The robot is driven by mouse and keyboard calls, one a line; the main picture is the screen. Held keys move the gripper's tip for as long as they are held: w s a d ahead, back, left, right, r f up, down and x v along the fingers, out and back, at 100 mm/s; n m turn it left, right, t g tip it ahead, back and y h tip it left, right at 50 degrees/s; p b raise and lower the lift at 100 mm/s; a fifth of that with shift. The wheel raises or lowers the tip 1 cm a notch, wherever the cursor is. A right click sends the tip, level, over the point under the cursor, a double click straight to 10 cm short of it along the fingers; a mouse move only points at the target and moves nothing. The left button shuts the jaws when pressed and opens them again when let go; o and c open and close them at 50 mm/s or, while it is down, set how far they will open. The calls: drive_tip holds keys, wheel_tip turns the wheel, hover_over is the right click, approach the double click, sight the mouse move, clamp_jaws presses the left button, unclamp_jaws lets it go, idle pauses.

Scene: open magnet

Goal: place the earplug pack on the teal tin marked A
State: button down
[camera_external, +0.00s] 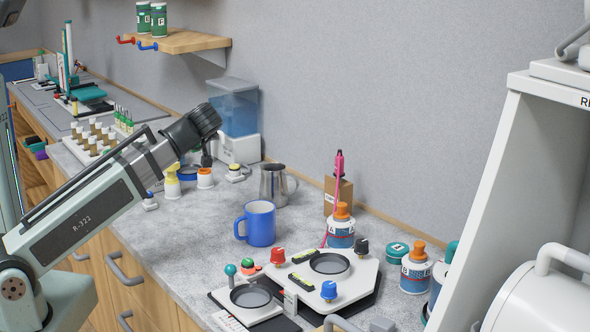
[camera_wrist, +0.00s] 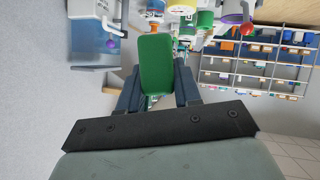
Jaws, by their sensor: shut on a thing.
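In the wrist view a green, rounded, flat pack (camera_wrist: 156,66), which looks like the earplug pack, stands between the two blue fingers of my gripper (camera_wrist: 157,85). My gripper is shut on it. In the external view my gripper (camera_external: 207,158) is small and dark, above the counter left of the clear-tank machine; the pack cannot be made out there. A low teal tin (camera_external: 397,252) stands at the right of the counter, far from my gripper; its marking is too small to read surely. A white-and-blue bottle (camera_external: 341,232) with an orange cap bears an A.
A blue mug (camera_external: 257,223), a steel pitcher (camera_external: 274,186) and a white plate with knobs (camera_external: 345,283) stand between my gripper and the teal tin. A bottle marked B (camera_external: 415,272) is beside the tin. A wooden shelf (camera_external: 185,41) hangs on the wall.

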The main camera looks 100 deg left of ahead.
wheel_tip(320, 180, up, 6)
drive_tip(key=shift+f, duration=0.25)
drive_tip(key=w+f+m+t+y, duration=0.1)
drive_tip(key=w+f+m+t, duration=0.25)
drive_tip(key=w, duration=0.45)
drive_tip(key=w+f+m+t, duration=0.3)
drive_tip(key=w+m+t, duration=0.2)
drive_tip(key=w, duration=0.4)
wheel_tip(320, 180, up, 6)
drive_tip(key=m+t+h, duration=0.7)
drive_tip(key=m+h, duration=1.4)
drive_tip(key=m, duration=0.5)
hover_over(398, 246)
drive_tip(key=shift+g, duration=0.25)
drive_tip(key=shift+d+f, duration=0.1)
drive_tip(key=shift+f, duration=10.2)
